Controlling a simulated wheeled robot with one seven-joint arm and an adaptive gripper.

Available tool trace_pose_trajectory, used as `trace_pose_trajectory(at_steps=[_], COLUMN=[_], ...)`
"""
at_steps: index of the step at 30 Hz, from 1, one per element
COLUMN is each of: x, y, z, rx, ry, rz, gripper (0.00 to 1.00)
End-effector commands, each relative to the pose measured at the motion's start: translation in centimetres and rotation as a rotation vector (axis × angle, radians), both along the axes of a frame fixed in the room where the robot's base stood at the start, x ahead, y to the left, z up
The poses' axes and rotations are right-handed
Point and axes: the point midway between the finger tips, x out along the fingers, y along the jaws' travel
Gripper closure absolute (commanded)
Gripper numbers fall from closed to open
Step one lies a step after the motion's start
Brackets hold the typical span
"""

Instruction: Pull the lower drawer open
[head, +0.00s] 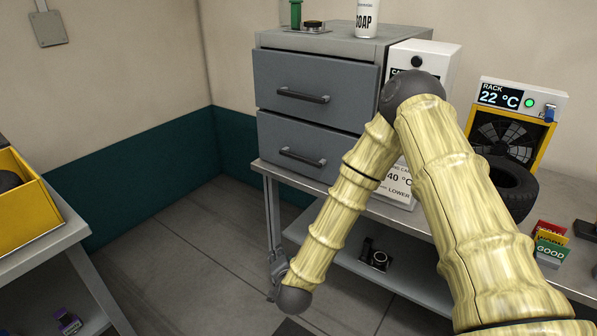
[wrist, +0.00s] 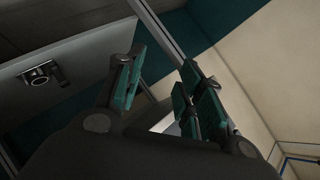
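The grey cabinet stands on the bench in the head view, with an upper drawer (head: 290,72) and a lower drawer (head: 335,148). Both fronts look flush and shut. The lower drawer has a dark bar handle (head: 302,158). My gripper (head: 275,268) hangs below and left of that handle, under bench-top height near the bench leg, partly hidden by my arm. In the wrist view my gripper (wrist: 160,75) has its teal-padded fingers apart with nothing held. The drawers cannot be made out in the wrist view. My forearm passes in front of the lower drawer's right end.
The bench (head: 385,215) has a lower shelf (head: 410,275) carrying a small dark device (head: 375,257). A white box (head: 435,60), a tyre (head: 515,185) and a rack unit (head: 515,100) stand right of the cabinet. A yellow bin (head: 28,215) is at left. Floor between is clear.

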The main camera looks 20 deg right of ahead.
Motion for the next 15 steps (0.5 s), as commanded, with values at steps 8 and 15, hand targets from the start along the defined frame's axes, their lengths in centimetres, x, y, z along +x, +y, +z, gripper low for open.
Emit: trace_pose_trajectory(at_steps=[8,15], x=[11.0,12.7], y=[-5.0,-7.0], z=[15.1,19.8], rx=[0.315,0.401], ry=[-0.492,-0.622], rz=[-0.423,-0.53], gripper=[0.62,0.62])
